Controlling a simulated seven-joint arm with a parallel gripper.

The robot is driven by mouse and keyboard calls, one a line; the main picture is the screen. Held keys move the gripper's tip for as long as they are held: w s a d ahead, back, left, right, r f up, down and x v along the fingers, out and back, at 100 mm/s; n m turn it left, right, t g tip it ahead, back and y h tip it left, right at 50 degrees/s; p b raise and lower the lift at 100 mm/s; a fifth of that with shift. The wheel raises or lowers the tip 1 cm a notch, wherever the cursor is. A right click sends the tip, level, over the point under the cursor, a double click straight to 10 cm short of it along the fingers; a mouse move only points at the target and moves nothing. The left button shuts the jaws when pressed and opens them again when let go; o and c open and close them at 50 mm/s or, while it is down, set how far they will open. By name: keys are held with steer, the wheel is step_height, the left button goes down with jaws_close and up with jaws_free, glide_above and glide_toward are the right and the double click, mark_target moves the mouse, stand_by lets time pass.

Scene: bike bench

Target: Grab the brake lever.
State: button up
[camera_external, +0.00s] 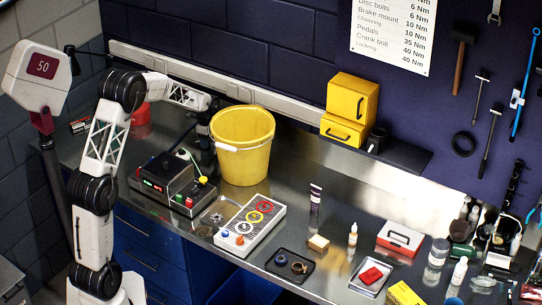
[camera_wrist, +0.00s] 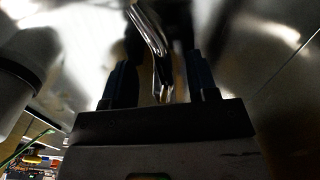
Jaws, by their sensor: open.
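In the wrist view, a shiny curved metal bar (camera_wrist: 150,35), which looks like the brake lever, runs down between the two dark fingers of my gripper (camera_wrist: 158,62). The fingers are open, one on each side of the bar, with gaps visible. I cannot tell how deep the bar sits between them. In the external view my gripper (camera_external: 204,128) is at the back left of the bench, close to the left of the yellow bucket and partly lost in dark shapes. I cannot make out the lever there.
The yellow bucket (camera_external: 243,150) stands right beside my gripper. A black box with a red display (camera_external: 168,178) is in front of it. A grey panel with coloured rings (camera_external: 250,225) and a small black tray (camera_external: 290,265) lie further right. Bare metal bench shows between them.

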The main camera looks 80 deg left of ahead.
steer(key=shift+c, duration=0.3)
jaws_close()
steer(key=shift+r, duration=0.15)
step_height(320, 180, up, 10)
stand_by(0.8)
stand_by(0.4)
